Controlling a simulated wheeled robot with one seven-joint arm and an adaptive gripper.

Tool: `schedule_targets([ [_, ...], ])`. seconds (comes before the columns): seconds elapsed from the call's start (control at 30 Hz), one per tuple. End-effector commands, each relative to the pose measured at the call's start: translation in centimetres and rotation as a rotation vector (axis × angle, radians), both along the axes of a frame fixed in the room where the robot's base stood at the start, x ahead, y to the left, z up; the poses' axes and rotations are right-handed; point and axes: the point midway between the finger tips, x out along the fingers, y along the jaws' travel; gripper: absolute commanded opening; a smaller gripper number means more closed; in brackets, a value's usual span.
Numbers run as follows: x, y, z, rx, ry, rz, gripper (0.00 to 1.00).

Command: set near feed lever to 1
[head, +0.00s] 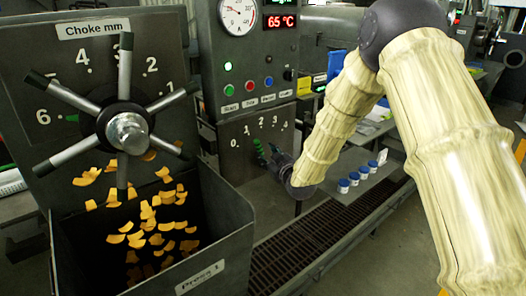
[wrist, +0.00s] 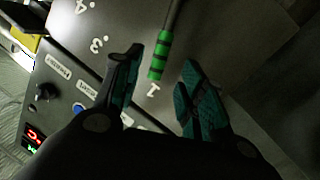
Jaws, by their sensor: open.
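The near feed lever shows in the wrist view as a thin rod with a green-and-black striped grip (wrist: 160,56). Its tip points at or very close to the 1 on the scale plate (wrist: 132,22). The 3 and 4 are visible; the 2 and 0 are hidden there. My gripper (wrist: 162,60) is open, with one finger on each side of the grip; I see gaps and no clear contact. In the head view the lever's green grip (head: 260,150) shows small below the 1, with my gripper (head: 273,158) beside it, partly hiding the lever.
A choke handwheel (head: 127,130) and a hopper (head: 215,245) with orange flakes stand at the left. A control box (head: 255,70) with buttons, a gauge and a 65 °C display is above the scale. Several blue-capped jars (head: 354,178) stand on a shelf to the right.

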Motion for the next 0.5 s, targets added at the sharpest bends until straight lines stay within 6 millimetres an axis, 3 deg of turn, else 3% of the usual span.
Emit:
schedule_targets([
  [0.23,-2.9,-1.2,0.3,0.0,0.0,-0.001,0.41],
  [0.5,-3.6,-1.5,0.4,0.0,0.0,-0.001,0.41],
])
